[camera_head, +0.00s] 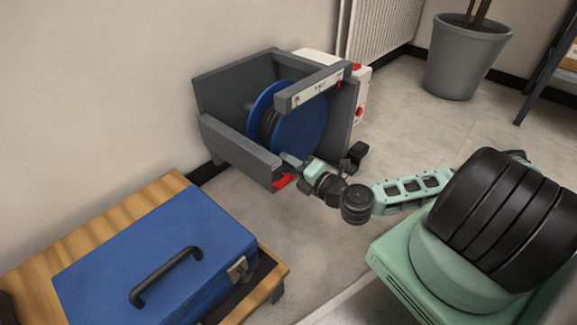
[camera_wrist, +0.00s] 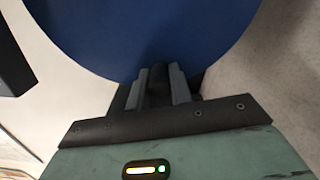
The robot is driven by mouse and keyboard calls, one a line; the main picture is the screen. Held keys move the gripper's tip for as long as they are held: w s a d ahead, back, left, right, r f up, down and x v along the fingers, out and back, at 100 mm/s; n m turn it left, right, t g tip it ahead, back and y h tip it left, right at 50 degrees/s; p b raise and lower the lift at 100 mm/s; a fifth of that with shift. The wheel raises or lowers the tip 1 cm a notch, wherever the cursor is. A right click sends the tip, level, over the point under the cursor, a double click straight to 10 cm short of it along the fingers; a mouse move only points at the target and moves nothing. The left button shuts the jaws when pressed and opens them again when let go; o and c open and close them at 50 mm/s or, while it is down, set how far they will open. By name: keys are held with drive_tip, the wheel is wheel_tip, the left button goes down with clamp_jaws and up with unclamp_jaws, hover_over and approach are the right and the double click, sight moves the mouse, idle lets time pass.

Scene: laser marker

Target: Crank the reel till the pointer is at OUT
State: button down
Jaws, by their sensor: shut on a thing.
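The reel (camera_head: 312,128) is a blue disc with a dark core, standing inside a grey open frame (camera_head: 237,147). In the wrist view the blue disc (camera_wrist: 140,35) fills the top. A grey beam across the frame's front carries a white scale strip (camera_head: 318,86) whose lettering is too small to read. A small red mark (camera_head: 339,85), possibly the pointer, is near its right end. My gripper (camera_head: 290,161) is at the reel's lower front edge. In the wrist view its fingers (camera_wrist: 159,88) are closed around a dark upright piece (camera_wrist: 158,76), apparently the crank handle.
A white box with red parts (camera_head: 363,98) is at the frame's right side. A red piece (camera_head: 283,181) is at its lower front. A blue case (camera_head: 150,245) lies on a wooden table (camera_head: 110,218) at lower left. A grey plant pot (camera_head: 463,58) stands at upper right.

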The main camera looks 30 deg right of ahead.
drive_tip(key=shift+w+d+r, duration=0.1)
drive_tip(key=c, duration=1.3)
unclamp_jaws()
drive_tip(key=shift+o, duration=0.2)
drive_tip(key=p+v, duration=0.2)
drive_tip(key=v, duration=0.5)
drive_tip(key=shift+s, duration=0.3)
